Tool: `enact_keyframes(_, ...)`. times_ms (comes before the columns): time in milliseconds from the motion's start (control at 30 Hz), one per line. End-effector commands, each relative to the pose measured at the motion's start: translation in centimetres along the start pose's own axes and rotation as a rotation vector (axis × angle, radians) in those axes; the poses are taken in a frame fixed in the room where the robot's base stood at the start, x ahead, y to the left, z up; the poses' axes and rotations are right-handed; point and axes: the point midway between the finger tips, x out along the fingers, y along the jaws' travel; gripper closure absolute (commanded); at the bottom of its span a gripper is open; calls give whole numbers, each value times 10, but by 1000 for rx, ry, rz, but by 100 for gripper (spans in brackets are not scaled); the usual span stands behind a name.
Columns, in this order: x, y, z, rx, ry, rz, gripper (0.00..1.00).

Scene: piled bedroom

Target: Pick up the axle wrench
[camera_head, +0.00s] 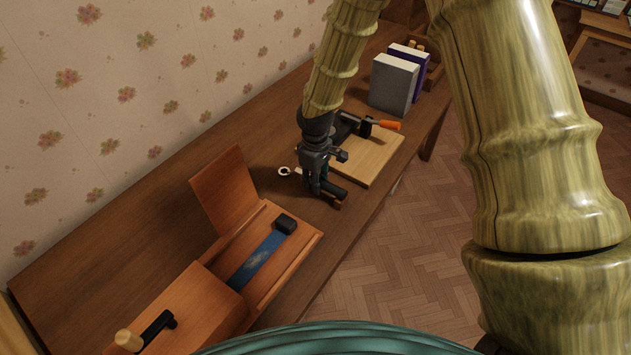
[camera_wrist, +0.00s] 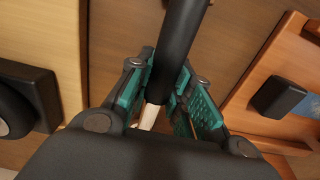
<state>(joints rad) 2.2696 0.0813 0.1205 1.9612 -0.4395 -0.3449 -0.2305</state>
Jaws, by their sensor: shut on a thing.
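My gripper (camera_head: 318,184) is low over the wooden desk, between the wooden board and the open wooden box. In the wrist view its teal-padded fingers (camera_wrist: 160,97) are closed on the axle wrench (camera_wrist: 179,45). Its thick black handle runs up out of the picture, and a pale shank (camera_wrist: 149,117) shows below it between the fingers. In the head view a small pale ring (camera_head: 284,171), apparently the wrench's far end, shows on the wall side of the gripper. The fingers hide the wrench's middle. I cannot tell whether it touches the desk.
The wooden board (camera_head: 372,160) carries a black tool with an orange handle (camera_head: 387,125). Grey and purple books (camera_head: 394,84) stand behind it. The open box (camera_head: 307,240) holds a blue, black-ended item (camera_head: 257,262). Bare desk (camera_head: 145,240) lies along the wall.

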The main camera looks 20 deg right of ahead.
Motion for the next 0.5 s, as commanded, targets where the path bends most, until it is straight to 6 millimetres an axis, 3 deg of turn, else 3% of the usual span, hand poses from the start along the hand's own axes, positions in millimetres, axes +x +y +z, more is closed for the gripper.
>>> enact_keyframes(500,-12,0,-1,1,3,1,100)
